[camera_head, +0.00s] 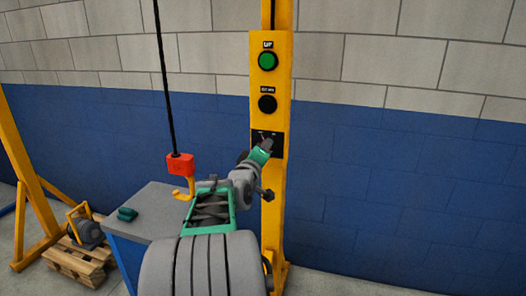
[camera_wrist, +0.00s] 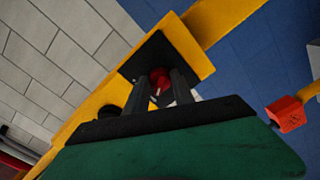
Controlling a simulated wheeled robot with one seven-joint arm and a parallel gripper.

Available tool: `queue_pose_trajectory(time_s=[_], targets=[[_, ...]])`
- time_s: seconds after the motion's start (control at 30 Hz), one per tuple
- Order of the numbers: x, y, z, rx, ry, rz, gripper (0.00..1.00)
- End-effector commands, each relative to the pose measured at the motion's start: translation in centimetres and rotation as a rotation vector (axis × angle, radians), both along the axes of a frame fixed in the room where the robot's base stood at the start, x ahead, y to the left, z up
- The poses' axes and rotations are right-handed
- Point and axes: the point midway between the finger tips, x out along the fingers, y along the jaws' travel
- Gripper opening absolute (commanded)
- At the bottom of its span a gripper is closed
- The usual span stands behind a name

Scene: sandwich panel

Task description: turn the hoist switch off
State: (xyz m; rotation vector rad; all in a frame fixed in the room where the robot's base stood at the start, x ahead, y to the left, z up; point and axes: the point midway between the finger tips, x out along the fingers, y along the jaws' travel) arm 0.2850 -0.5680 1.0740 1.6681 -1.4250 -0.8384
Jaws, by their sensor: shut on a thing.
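The hoist switch is a red knob (camera_wrist: 160,77) on a black plate (camera_wrist: 150,57), low on the yellow post. In the head view the plate (camera_head: 277,138) sits below two round buttons, and my gripper mostly hides the knob. My gripper (camera_head: 265,147) reaches up to the plate from the lower left. In the wrist view my gripper's two dark fingers (camera_wrist: 161,90) stand on either side of the red knob, shut on it. The labels on the plate are too small to read, so I cannot tell which way the switch points.
A green UP button (camera_head: 267,61) and a black button (camera_head: 267,104) are above the plate. A red hook block (camera_head: 180,165) hangs on a cable over a grey-topped cabinet (camera_head: 158,195). A motor (camera_head: 88,232) rests on a pallet (camera_head: 78,262). The right side is clear.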

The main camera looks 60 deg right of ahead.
Motion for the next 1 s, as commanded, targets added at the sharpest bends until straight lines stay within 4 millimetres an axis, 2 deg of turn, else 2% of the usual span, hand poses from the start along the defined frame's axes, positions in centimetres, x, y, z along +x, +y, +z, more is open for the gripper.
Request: queue_pose_trajectory(time_s=[0.03, 0.17, 0.2, 0.43, 0.77, 1.0], targets=[[-0.2, -0.1, 0.6, -0.011, -0.003, -0.005, 0.0], [-0.2, -0.1, 0.6, -0.011, -0.004, -0.005, 0.0], [-0.2, -0.1, 0.6, -0.01, -0.004, -0.006, 0.31], [-0.1, 0.0, 0.3, -0.005, -0.003, -0.002, 0.5], [0.0, 0.7, 0.2, -0.003, -0.002, 0.002, 0.52], [-0.7, 5.3, 0.2, -0.005, -0.004, 0.005, 0.52]])
